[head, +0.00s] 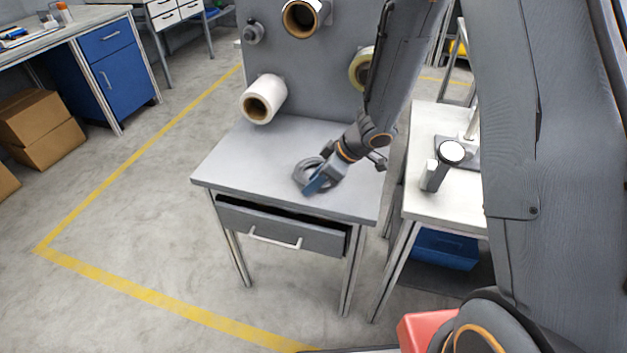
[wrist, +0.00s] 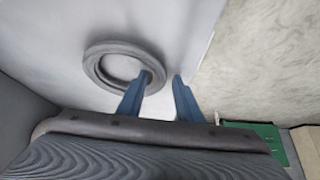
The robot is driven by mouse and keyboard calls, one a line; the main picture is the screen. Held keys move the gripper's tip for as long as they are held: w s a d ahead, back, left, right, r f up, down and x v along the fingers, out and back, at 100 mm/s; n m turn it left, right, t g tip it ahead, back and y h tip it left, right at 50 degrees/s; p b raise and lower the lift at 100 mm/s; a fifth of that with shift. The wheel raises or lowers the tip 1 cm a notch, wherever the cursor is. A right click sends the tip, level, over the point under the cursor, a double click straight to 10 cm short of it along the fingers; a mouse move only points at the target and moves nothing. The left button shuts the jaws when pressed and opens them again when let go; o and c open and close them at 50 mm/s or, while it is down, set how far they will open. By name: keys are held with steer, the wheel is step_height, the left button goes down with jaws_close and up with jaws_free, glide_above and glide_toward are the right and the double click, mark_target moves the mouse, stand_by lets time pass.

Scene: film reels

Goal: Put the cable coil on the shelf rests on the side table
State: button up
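The cable coil (head: 306,176), a grey ring, lies flat on the grey table (head: 240,165) near its front. The wrist view shows the coil (wrist: 92,66) on the same pale top. My gripper (head: 318,184) is low over the coil's right side, with its blue fingers apart. In the wrist view, my gripper (wrist: 162,77) has its left fingertip overlapping the coil's near right rim and its right fingertip outside the ring. I cannot tell whether either finger touches the coil. I cannot make out which part is the shelf rests.
Rolls hang on an upright grey panel (head: 315,70), including a white roll (head: 270,92). The grey table's drawer (head: 270,228) is slightly open. A pale-topped table (head: 420,130) at right carries a metal fixture (head: 440,165); a blue bin (head: 445,248) sits below.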

steer(key=shift+o, duration=0.7)
steer(key=shift+r, duration=0.25)
steer(key=d+r+m+t+h+p, duration=0.2)
steer(key=d+r+m+t+h, duration=0.3)
steer(key=d+r, duration=1)
steer(key=s+m+g+h, duration=0.1)
steer(key=s+m+g, duration=0.6)
steer(key=s, duration=1.2)
steer(key=shift+s+d+m, duration=0.15)
steer(key=shift+d+m, duration=0.1)
steer(key=shift+m, duration=0.25)
